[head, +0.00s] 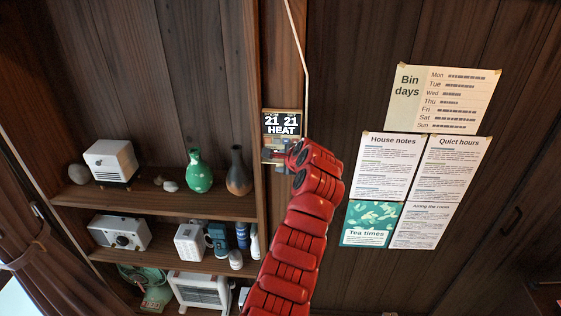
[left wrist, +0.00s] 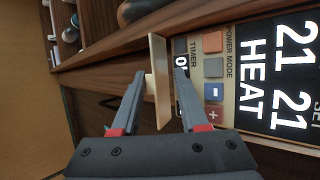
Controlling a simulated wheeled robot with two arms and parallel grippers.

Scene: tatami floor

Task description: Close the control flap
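The wall control panel (head: 282,122) shows 21, 21 and HEAT on a dark screen. In the left wrist view the panel (left wrist: 270,75) appears sideways, with its POWER, MODE and TIMER buttons exposed. The pale control flap (left wrist: 160,70) stands out from the panel, open and seen nearly edge-on. My left gripper (head: 277,156) is at the panel's lower edge. In the wrist view its fingers (left wrist: 160,95) are apart, one on each side of the flap; I cannot tell whether either touches it. In the head view the gripper hides the flap. My right gripper is not in view.
A wooden shelf (head: 165,207) with a green vase (head: 199,172), a dark vase (head: 238,172) and small appliances stands close left of the panel. A pale cord (head: 304,60) hangs just right of it. Paper notices (head: 388,165) are on the wall farther right.

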